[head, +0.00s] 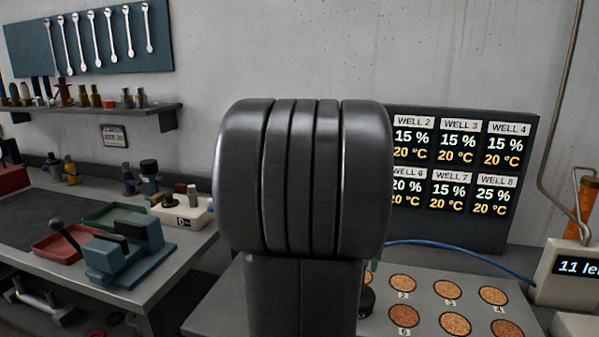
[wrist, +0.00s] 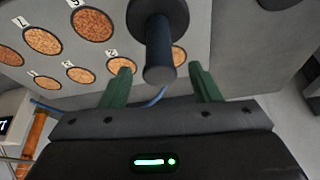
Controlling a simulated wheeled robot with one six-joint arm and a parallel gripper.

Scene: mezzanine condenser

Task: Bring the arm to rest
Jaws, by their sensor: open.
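My arm (head: 303,180) stands large and dark in the middle of the head view and hides what is behind it. My gripper (wrist: 162,77) shows in the wrist view with its two green fingers spread apart. A black handle with a round flange (wrist: 158,45) shows between the fingers in the picture. Gaps show on both sides of it, and I see no finger touching it. How far it is from the fingers in depth is unclear. The gripper does not show in the head view.
A grey plate with brown-filled wells (head: 427,301) lies at the lower right, also in the wrist view (wrist: 68,55). A well display (head: 520,180) stands behind it. A blue hose (head: 440,244) crosses there. A workbench with a blue vise (head: 125,248) is at left.

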